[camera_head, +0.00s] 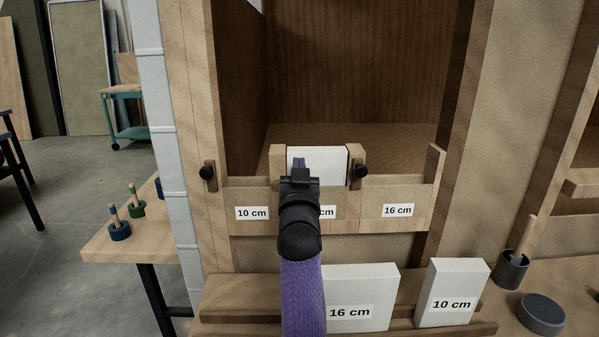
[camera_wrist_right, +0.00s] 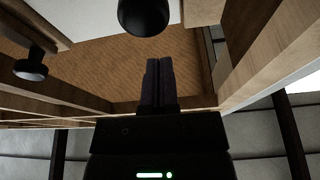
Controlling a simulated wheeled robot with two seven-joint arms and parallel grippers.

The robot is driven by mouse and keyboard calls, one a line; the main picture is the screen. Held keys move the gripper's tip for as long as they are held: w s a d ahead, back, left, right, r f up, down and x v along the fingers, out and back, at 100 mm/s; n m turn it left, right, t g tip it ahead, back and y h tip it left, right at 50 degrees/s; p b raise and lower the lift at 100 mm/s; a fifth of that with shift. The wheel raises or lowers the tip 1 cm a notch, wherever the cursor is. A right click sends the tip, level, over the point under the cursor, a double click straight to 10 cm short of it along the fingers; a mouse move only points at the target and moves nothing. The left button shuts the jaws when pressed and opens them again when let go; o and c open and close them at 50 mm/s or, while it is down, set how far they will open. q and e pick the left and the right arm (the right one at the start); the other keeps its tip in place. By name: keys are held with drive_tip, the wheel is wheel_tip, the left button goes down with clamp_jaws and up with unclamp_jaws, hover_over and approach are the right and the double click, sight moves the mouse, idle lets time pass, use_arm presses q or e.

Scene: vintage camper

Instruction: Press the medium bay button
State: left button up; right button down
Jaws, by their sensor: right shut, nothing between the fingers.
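The middle bay (camera_head: 337,203) of a wooden rack has a label partly hidden by my right arm; only "cm" shows. A white block (camera_head: 325,160) stands in it. Round black knobs sit on small wooden strips, one at the left (camera_head: 208,172) and one right of the block (camera_head: 361,171); which one belongs to the medium bay I cannot tell. My right gripper (camera_head: 299,163) is shut and empty, in front of the white block and left of the right knob. In the wrist view its fingers (camera_wrist_right: 160,80) are together, with one black knob (camera_wrist_right: 145,16) just beyond the tips and another (camera_wrist_right: 32,65) at the left.
Bays labelled 10 cm (camera_head: 249,198) and 16 cm (camera_head: 398,190) flank the middle one. White blocks marked 16 cm (camera_head: 375,285) and 10 cm (camera_head: 455,283) stand on the lower ledge. A dark cup (camera_head: 511,269) and a round grey disc (camera_head: 541,313) are at the right.

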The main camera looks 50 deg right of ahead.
use_arm(q)
drive_tip(key=shift+w+a+r, duration=0.15)
drive_tip(key=shift+r, duration=0.35)
drive_tip(key=shift+w+a+r, duration=0.1)
drive_tip(key=shift+r, duration=0.35)
use_arm(e)
drive_tip(key=v, duration=1)
drive_tip(key=shift+r, duration=0.25)
drive_tip(key=shift+s, duration=0.1)
